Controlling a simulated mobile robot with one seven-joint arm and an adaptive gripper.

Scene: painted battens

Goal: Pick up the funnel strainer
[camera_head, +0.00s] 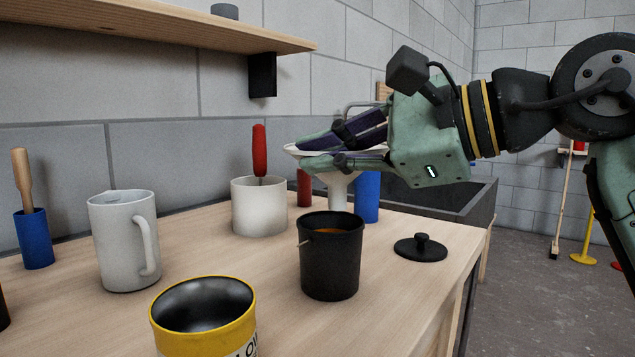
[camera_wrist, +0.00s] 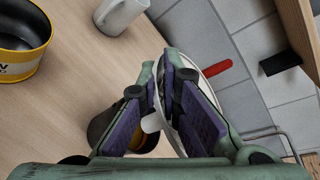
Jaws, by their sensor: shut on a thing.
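The funnel strainer is white, with a wide rim and a narrower lower part (camera_head: 338,188). In the head view it is behind the black pot, and its rim is partly hidden by my fingers. My gripper (camera_head: 304,157) reaches in from the right and is shut on the funnel strainer. In the wrist view the white spout (camera_wrist: 151,123) and part of the round rim (camera_wrist: 214,69) show between and beside my two fingers (camera_wrist: 162,68). The funnel's lower end is hidden behind the pot, so I cannot tell whether it touches the counter.
A black pot (camera_head: 331,265) stands in front, with a black lid (camera_head: 421,248) to its right. A white crock (camera_head: 259,210) with a red-handled tool, a white jug (camera_head: 118,245), a yellow tin (camera_head: 205,325) and a blue cylinder (camera_head: 367,197) stand nearby. A shelf (camera_head: 200,25) overhangs.

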